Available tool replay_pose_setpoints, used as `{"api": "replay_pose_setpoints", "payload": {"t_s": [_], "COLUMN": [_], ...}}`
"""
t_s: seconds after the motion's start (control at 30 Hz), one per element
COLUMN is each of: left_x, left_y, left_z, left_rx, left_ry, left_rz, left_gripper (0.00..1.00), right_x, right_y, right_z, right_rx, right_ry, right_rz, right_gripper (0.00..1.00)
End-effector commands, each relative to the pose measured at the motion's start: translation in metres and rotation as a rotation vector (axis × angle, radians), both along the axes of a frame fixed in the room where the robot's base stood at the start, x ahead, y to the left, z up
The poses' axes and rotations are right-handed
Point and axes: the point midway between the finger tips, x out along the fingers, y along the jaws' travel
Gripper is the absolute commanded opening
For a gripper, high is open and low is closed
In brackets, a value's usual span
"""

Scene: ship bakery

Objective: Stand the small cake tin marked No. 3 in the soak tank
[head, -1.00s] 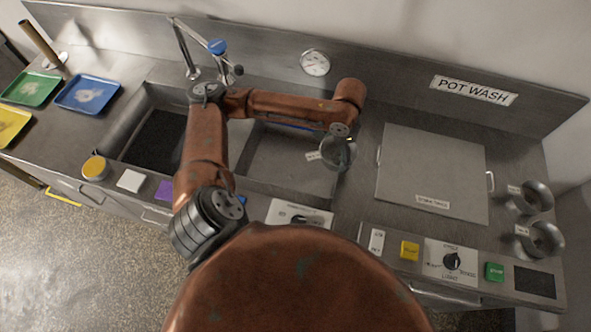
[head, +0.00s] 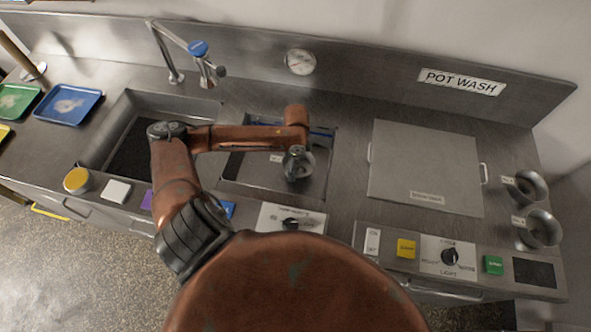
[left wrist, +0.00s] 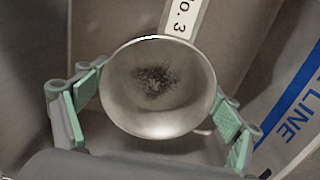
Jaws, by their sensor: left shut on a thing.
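My left gripper (head: 297,172) is shut on a small round metal tin (head: 306,163) over the middle basin (head: 235,180). In the left wrist view the tin (left wrist: 158,88) sits between the green finger pads of the gripper (left wrist: 160,115), its open mouth towards the camera and a dark burnt patch inside. A white tag reading "No. 3" (left wrist: 183,18) sticks out from its rim. A blue line with the word "LINE" (left wrist: 300,115) shows on a pale strip at the right. How far the tin is above the basin floor is not clear. My right gripper is not in view.
A flat lid (head: 425,165) with side handles covers the right part of the counter. Two more tagged tins (head: 526,187) stand at the far right. A tap (head: 200,62) rises behind the basins; a left basin (head: 140,150) and control panel (head: 448,256) are nearby.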

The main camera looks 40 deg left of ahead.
Motion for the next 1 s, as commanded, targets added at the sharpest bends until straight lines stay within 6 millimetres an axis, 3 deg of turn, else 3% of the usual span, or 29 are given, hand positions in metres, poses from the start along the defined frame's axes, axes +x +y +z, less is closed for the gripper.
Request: {"api": "replay_pose_setpoints", "payload": {"t_s": [0.23, 0.63, 0.67, 0.83, 1.0], "left_x": [-0.001, -0.001, 0.000, -0.001, -0.001], "left_y": [0.000, 0.000, 0.000, 0.000, 0.000], "left_z": [-0.040, -0.044, -0.044, -0.044, -0.044], "left_rx": [-0.001, 0.000, 0.000, 0.000, 0.000], "left_ry": [0.003, 0.001, 0.001, 0.001, 0.001], "left_rz": [0.000, 0.001, 0.001, 0.000, 0.001], "left_gripper": [0.59, 0.59, 0.88, 1.00, 1.00], "right_x": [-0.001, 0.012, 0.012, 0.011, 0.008], "right_y": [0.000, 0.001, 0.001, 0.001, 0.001], "right_z": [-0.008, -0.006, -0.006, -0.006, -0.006], "right_rx": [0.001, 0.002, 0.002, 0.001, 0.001], "right_ry": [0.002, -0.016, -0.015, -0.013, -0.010], "right_rz": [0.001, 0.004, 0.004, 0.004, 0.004], "right_gripper": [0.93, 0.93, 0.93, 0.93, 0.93]}}
